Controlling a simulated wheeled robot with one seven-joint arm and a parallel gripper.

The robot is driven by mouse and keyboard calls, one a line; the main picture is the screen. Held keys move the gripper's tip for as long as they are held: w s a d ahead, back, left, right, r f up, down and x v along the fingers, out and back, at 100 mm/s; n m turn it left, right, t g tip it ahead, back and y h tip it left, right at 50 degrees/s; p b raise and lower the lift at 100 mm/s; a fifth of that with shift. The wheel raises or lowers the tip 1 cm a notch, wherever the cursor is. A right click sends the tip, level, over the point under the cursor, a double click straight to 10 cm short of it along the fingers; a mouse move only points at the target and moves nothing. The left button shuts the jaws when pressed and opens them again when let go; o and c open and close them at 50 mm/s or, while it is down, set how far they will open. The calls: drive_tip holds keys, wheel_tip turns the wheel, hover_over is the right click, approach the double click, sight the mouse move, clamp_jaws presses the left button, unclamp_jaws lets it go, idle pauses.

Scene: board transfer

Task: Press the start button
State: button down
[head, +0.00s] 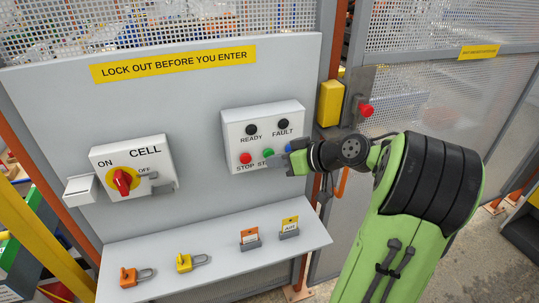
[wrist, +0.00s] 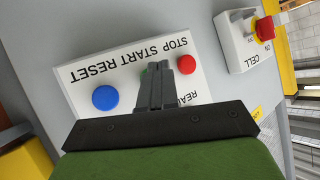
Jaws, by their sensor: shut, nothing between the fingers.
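The control box (head: 235,130) on the grey panel carries a red stop button (head: 245,158), a green start button (head: 268,153) and a blue reset button (head: 288,147). My gripper (head: 291,160) is shut and empty, in front of the box at its lower right. In the wrist view my shut fingers (wrist: 157,76) reach toward the START label and cover most of the start button; only a sliver of green (wrist: 146,72) shows. The red button (wrist: 187,64) and blue button (wrist: 105,98) lie either side. I cannot tell whether the fingertips touch the start button.
The CELL switch box (head: 150,152) with a red knob is on the left. A shelf (head: 215,262) below holds padlocks and tags. A yellow box (head: 330,103) and a red button (head: 367,110) are on the gate to the right.

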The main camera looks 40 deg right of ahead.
drive_tip(key=shift+w+d, duration=0.1)
drive_tip(key=shift+w, duration=0.2)
drive_tip(key=shift+s, duration=0.1)
idle(0.5)
drive_tip(key=shift+s+a+b, duration=0.25)
drive_tip(key=shift+s+b, duration=0.05)
drive_tip(key=shift+s, duration=0.45)
drive_tip(key=s, duration=0.1)
drive_tip(key=s+a+b, duration=0.1)
drive_tip(key=s, duration=0.2)
drive_tip(key=shift+s+a, duration=0.25)
drive_tip(key=shift+s, duration=0.15)
idle(0.4)
